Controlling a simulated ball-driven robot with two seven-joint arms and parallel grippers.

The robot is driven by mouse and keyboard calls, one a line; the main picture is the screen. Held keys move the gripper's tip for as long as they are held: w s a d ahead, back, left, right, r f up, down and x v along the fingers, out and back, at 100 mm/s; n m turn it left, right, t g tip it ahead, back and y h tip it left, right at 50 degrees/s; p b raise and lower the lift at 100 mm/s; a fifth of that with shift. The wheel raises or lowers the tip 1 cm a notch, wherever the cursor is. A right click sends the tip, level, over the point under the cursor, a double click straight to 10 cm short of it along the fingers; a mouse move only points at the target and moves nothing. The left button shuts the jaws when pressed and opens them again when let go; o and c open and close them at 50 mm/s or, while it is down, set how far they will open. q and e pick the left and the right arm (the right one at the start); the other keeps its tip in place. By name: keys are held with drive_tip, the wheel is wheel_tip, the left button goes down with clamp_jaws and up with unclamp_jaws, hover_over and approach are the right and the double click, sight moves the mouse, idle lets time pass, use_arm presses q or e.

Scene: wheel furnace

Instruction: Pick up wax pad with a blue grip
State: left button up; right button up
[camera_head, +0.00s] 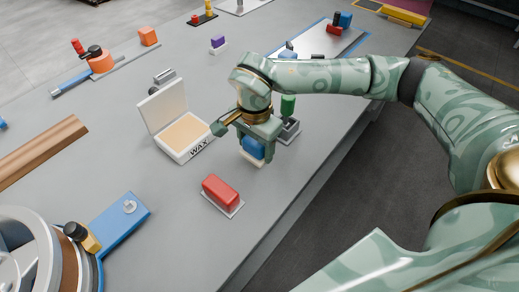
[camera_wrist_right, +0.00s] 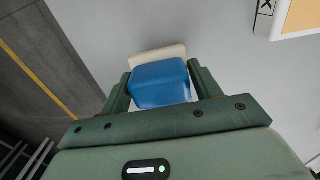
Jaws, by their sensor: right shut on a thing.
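My right gripper (camera_wrist_right: 159,90) is shut on the blue grip. I cannot tell whether the pad touches the table. The wax box (camera_head: 187,134) stands open just left of the gripper, its lid raised. My left gripper is not in view.
A red-topped pad (camera_head: 221,194) lies in front of the gripper. A green-handled item (camera_head: 288,106) stands close behind it to the right. A blue plate (camera_head: 120,218) and a wheel-like device (camera_head: 30,255) are at lower left.

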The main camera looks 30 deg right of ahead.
use_arm(q)
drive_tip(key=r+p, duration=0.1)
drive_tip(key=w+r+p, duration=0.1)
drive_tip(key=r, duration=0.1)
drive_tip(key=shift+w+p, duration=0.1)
drive_tip(key=shift+p, duration=0.3)
use_arm(e)
drive_tip(key=w+a+r, duration=0.1)
drive_tip(key=a+r, duration=0.8)
drive_tip(key=a, duration=0.4)
drive_tip(key=shift+a, duration=0.25)
